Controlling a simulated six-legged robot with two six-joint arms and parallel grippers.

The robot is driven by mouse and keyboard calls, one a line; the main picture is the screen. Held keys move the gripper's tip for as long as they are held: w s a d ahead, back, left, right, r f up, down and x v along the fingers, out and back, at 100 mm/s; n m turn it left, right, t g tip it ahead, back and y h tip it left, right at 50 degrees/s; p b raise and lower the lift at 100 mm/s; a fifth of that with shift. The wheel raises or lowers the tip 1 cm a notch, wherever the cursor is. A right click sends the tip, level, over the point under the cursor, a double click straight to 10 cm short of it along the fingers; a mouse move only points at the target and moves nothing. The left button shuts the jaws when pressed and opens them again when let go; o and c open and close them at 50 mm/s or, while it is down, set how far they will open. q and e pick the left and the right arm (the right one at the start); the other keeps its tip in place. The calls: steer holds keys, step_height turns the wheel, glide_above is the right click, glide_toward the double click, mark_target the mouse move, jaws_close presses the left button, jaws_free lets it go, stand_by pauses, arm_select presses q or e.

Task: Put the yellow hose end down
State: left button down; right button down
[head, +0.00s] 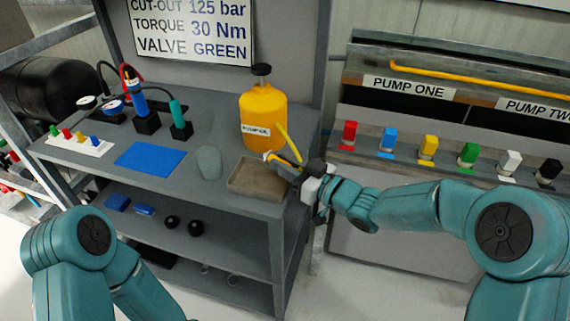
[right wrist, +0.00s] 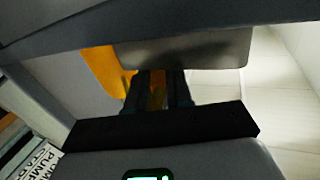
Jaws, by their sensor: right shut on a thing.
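My right gripper (head: 292,168) is shut on the yellow hose end (head: 288,142), a thin yellow piece that slants up and left from the jaws. It is at the right edge of the grey bench, by the brown tray (head: 243,188) and in front of the yellow jug (head: 263,118). I cannot tell whether the hose end touches the tray. In the right wrist view, the dark fingers (right wrist: 158,90) have a dim yellowish strip between them, and the tray's side (right wrist: 190,50) is close ahead. Only links of my left arm show; its gripper is out of view.
The bench holds a grey cup (head: 209,162), a blue mat (head: 150,159) and a white rack with coloured pegs (head: 75,144). Blue and green tools stand behind. At right is the pump one unit (head: 408,87) with several coloured blocks.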

steer(key=shift+f+b, duration=0.35)
steer(key=shift+f, duration=0.15)
steer(key=c, duration=1)
jaws_free()
